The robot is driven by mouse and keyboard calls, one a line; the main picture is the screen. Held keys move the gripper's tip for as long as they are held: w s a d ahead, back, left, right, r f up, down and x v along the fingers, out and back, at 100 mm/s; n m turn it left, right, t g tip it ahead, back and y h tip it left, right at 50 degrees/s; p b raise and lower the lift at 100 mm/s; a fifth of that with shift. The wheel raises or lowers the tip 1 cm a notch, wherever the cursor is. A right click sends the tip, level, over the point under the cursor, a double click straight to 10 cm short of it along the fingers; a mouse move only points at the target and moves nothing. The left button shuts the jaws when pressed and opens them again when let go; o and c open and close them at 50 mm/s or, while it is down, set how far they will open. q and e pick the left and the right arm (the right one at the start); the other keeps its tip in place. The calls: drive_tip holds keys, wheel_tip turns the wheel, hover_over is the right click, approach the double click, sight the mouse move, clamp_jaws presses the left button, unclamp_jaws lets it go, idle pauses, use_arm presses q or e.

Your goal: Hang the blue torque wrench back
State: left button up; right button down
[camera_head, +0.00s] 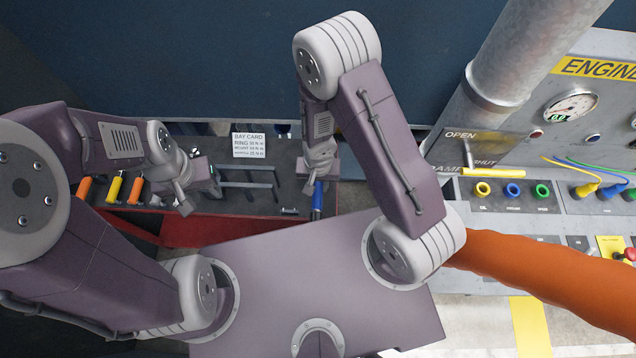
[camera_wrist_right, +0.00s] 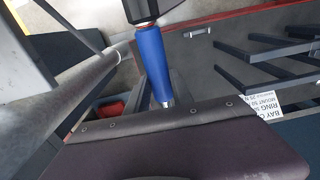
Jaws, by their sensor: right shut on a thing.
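The blue torque wrench (camera_head: 317,200) has its blue handle below my right gripper (camera_head: 314,182) in the head view, at the right end of the dark rack. My right gripper is shut on the wrench. In the right wrist view the blue handle (camera_wrist_right: 152,65) stands nearly upright in the picture, and a silver shaft below it passes behind a purple part of mine. Its far end is hidden. My left gripper (camera_head: 198,198) is over the rack's left part, its fingers apart and empty, near the orange and yellow handles.
The dark rack (camera_head: 290,190) has several prongs (camera_head: 248,185) in its middle and a white bay card (camera_head: 248,145). Orange and yellow handles (camera_head: 114,188) hang at its left. A red surface (camera_head: 200,232) lies in front. An engine panel (camera_head: 500,150) and orange hose (camera_head: 540,270) are at the right.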

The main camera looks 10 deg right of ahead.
drive_tip(key=f+b, duration=0.2)
drive_tip(key=f, duration=0.1)
drive_tip(key=f+b, duration=0.1)
drive_tip(key=shift+w+f, duration=0.2)
drive_tip(key=shift+w, duration=0.1)
drive_tip(key=shift+s+f+b, duration=0.15)
drive_tip(key=shift+f+b, duration=0.35)
drive_tip(key=shift+b, duration=0.35)
drive_tip(key=shift+f+b, duration=0.65)
drive_tip(key=shift+b, duration=0.8)
drive_tip(key=c, duration=1)
unclamp_jaws()
drive_tip(key=shift+c, duration=0.2)
drive_tip(key=shift+s, duration=0.1)
drive_tip(key=shift+o, duration=1.4)
